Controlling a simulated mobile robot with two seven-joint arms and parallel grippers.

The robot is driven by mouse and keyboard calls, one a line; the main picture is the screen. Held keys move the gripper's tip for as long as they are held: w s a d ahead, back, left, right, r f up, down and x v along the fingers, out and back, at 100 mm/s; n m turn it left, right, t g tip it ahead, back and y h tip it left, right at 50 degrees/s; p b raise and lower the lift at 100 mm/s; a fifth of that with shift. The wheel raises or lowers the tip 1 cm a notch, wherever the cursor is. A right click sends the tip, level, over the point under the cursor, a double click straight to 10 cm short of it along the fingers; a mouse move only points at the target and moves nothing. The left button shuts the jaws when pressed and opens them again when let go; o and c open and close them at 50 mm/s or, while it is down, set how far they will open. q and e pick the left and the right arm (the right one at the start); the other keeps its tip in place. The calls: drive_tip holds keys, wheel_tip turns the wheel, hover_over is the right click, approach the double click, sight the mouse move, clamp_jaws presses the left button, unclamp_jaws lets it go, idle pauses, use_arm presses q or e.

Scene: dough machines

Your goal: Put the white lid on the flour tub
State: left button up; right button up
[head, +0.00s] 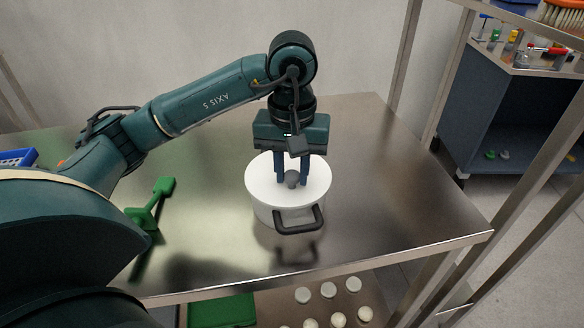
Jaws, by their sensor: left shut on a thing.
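The white lid (263,178) is a round disc with a small dark knob (293,179) at its middle. My left gripper (292,183) points straight down and is shut on the knob. I cannot tell whether the lid is fully seated. My right gripper is not in view.
The steel table (400,200) is clear to the right of the tub. A green tool (155,200) stands at the left, and a blue crate (18,158) is at the far left. A lower shelf holds pale round pieces (328,290) and a green board (222,311). Metal posts rise at the right.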

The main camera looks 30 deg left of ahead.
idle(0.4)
use_arm(q)
drive_tip(key=o, duration=1)
drive_tip(key=shift+o, duration=0.2)
wheel_tip(320, 180, up, 13)
drive_tip(key=p, duration=0.3)
drive_tip(key=shift+r, duration=0.1)
